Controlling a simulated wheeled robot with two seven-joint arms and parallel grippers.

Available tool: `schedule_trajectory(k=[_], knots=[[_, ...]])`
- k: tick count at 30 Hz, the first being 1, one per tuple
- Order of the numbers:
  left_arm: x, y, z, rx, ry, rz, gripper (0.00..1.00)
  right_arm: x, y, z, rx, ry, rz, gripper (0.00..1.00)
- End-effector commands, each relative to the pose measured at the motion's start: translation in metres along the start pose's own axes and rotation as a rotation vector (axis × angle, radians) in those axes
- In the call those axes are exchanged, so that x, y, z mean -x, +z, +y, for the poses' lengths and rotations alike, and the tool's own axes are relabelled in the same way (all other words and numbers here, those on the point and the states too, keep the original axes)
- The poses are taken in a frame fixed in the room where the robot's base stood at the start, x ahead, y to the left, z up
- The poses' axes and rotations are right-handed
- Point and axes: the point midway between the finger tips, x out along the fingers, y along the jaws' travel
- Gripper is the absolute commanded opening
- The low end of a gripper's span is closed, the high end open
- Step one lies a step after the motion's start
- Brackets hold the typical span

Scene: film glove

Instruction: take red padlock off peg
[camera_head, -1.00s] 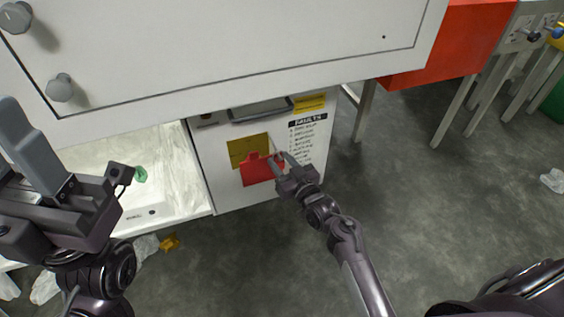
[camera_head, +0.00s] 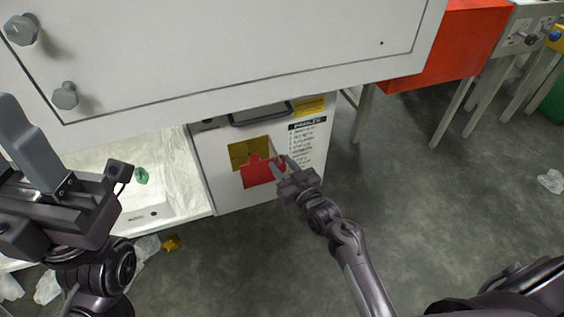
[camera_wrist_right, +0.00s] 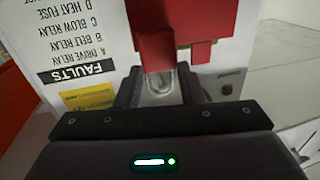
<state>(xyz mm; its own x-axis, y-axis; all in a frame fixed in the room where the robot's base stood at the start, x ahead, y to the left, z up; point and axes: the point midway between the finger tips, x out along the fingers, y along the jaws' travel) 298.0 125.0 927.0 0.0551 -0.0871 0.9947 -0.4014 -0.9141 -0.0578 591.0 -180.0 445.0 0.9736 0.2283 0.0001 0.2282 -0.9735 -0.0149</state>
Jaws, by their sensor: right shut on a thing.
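The red padlock (camera_wrist_right: 155,40) shows at the top middle of the right wrist view, with a pale, shiny shackle-like part below its red body. My right gripper (camera_wrist_right: 160,88) is shut, with its two dark fingers on either side of that part. In the head view a red shape (camera_head: 262,172) lies in front of a yellow square on the white cabinet front. My right gripper (camera_head: 279,164) is at its right edge. I cannot make out the peg. My left gripper (camera_head: 30,145) is at the far left, away from the padlock; its jaw gap is hidden.
A white cabinet (camera_head: 225,185) carries a "FAULTS" label (camera_wrist_right: 80,65), a yellow sticker and a dark handle (camera_head: 262,113). A large white box (camera_head: 220,60) overhangs it. An open bay with a white tray is on the left.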

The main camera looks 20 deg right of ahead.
Motion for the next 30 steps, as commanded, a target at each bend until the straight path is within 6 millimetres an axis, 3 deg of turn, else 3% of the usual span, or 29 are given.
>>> schedule_trajectory(k=[30], knots=[[-0.035,-0.003,-0.002,0.002,0.002,-0.001,0.36,0.051,-0.001,-0.01,0.0,0.0,0.0,0.07]])
